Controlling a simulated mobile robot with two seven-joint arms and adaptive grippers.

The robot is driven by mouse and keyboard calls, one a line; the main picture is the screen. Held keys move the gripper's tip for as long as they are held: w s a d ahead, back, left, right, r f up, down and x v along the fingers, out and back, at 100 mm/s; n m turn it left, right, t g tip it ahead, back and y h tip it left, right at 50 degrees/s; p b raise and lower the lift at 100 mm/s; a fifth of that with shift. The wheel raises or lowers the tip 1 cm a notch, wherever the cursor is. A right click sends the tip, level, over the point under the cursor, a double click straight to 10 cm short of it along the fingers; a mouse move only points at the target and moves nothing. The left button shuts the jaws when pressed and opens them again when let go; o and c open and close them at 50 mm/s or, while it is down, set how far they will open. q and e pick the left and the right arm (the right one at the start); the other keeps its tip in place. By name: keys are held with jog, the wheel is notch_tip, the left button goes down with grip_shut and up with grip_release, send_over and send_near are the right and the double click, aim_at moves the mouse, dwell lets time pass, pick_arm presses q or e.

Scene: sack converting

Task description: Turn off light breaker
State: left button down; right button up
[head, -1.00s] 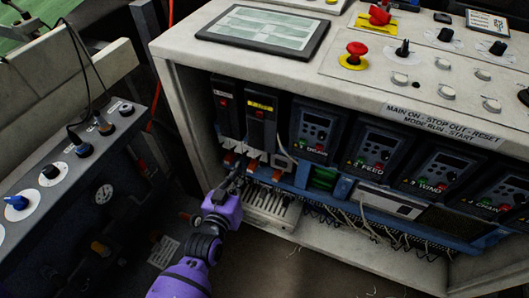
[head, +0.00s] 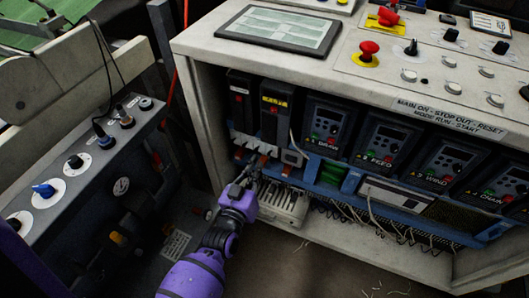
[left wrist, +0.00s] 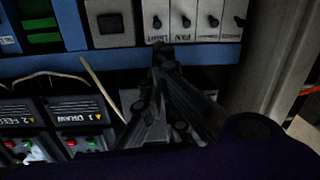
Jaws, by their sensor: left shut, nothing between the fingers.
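A row of pale breakers with small black toggles (left wrist: 183,20) fills the top of the left wrist view. My left gripper (head: 245,180) is shut and empty, close below the row. In the left wrist view its fingertips (left wrist: 163,50) point at the leftmost visible breaker; contact is unclear. My right gripper is out of view.
Drives labelled DRAW (head: 325,128), FEED and WIND stand right of the breakers. Loose wires (head: 345,212) hang below the blue rail. The cabinet's left side wall (head: 200,110) is close to my left arm. A knob panel (head: 75,163) stands at the left.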

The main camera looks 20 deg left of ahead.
aim_at(270, 152)
pick_arm(q)
jog(key=w+b, duration=0.1)
jog(key=w, duration=0.8)
jog(key=shift+w+a+f, duration=0.15)
jog(key=shift+w+f, duration=0.1)
jog(key=shift+w, duration=0.1)
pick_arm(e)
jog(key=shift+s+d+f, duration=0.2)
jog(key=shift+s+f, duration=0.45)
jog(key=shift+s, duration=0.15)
pick_arm(q)
jog(key=shift+s+f+t+b, duration=0.25)
jog(key=shift+t+b, duration=0.15)
jog(key=shift+b, duration=0.75)
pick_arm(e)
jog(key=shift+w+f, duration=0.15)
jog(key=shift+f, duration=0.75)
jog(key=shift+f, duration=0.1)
